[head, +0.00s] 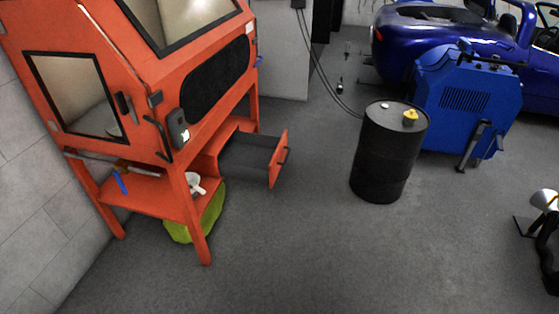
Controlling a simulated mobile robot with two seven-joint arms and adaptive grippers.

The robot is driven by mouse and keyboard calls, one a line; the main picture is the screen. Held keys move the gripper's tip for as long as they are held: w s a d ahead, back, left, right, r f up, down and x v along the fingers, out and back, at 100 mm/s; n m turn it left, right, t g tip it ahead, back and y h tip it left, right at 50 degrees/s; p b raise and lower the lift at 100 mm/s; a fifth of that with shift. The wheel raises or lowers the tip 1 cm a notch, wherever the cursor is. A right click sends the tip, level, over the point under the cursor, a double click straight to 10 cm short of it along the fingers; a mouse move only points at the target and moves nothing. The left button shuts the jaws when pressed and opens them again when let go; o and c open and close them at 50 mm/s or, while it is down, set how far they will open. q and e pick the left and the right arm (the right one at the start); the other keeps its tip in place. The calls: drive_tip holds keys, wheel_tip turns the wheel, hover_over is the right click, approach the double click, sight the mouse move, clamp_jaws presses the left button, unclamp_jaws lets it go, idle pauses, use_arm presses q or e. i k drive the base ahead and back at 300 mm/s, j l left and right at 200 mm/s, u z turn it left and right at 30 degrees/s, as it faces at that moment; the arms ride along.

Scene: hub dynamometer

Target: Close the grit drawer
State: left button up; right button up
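The grit drawer (279,158) is pulled out from under the orange blast cabinet (140,75), to the right of its front leg. Its orange front panel faces right and carries a dark handle (284,155). The inside of the drawer is dark grey and looks empty. Its rear end is hidden inside the orange housing. Neither of my grippers shows in the head view.
A black drum (390,152) with a yellow item on top stands right of the drawer. A green sack (196,218) lies under the cabinet shelf. A blue machine (468,98) and car (445,35) stand behind. Floor in front of the drawer is clear.

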sight(257, 158)
drive_tip(key=i+l+u, duration=0.15)
drive_tip(key=i, duration=0.35)
drive_tip(key=i+l+u, duration=0.2)
drive_tip(key=i, duration=0.3)
drive_tip(key=j, duration=0.1)
